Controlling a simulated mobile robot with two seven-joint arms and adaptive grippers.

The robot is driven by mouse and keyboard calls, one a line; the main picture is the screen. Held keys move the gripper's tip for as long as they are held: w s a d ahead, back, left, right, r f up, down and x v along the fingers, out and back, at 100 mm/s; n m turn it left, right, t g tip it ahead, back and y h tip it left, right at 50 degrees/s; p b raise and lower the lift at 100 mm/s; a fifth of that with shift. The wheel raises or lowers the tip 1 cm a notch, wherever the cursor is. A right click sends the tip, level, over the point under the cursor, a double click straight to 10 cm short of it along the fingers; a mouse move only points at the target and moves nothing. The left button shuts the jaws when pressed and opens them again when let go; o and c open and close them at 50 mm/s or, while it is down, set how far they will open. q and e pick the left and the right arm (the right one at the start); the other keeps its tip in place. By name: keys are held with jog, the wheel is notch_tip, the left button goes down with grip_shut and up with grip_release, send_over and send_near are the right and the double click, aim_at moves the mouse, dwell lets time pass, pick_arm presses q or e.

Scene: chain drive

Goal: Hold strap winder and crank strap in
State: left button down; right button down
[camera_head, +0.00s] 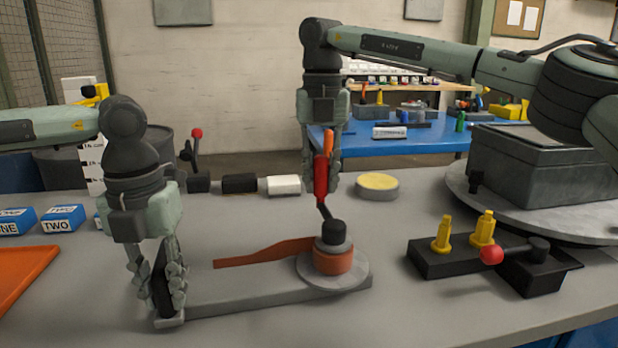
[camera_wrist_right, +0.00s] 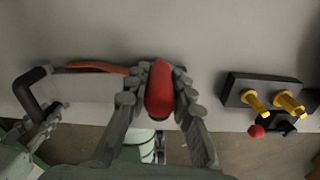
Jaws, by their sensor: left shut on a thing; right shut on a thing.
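The strap winder has a flat grey base bar (camera_head: 250,295) with a round disc at its right end. Orange strap is wound around its drum (camera_head: 333,261), and a loose strap tail (camera_head: 262,252) runs left above the bar. My left gripper (camera_head: 168,285) is shut on the black handle (camera_head: 160,283) at the bar's left end; the handle also shows in the right wrist view (camera_wrist_right: 29,90). My right gripper (camera_head: 323,180) is shut on the upright red crank grip (camera_head: 321,177), above the drum. The grip fills the space between its fingers (camera_wrist_right: 159,90).
A black block with yellow pegs (camera_head: 440,258) and a red-knobbed lever (camera_head: 492,254) stand to the right. A grey box (camera_head: 525,170) sits on a round plate behind them. Blue blocks (camera_head: 62,218) and an orange tray (camera_head: 22,275) are at left. A yellow-topped dish (camera_head: 377,184) lies behind the winder.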

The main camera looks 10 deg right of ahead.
jog(key=s+d+m, duration=0.8)
jog(key=d+m, duration=0.1)
jog(key=m, duration=0.6)
jog(key=shift+m, duration=0.4)
jog(key=shift+a, duration=0.15)
dwell(0.8)
jog(key=c, duration=1.3)
grip_release()
jog(key=shift+w, duration=0.1)
notch_tip(320, 180, up, 12)
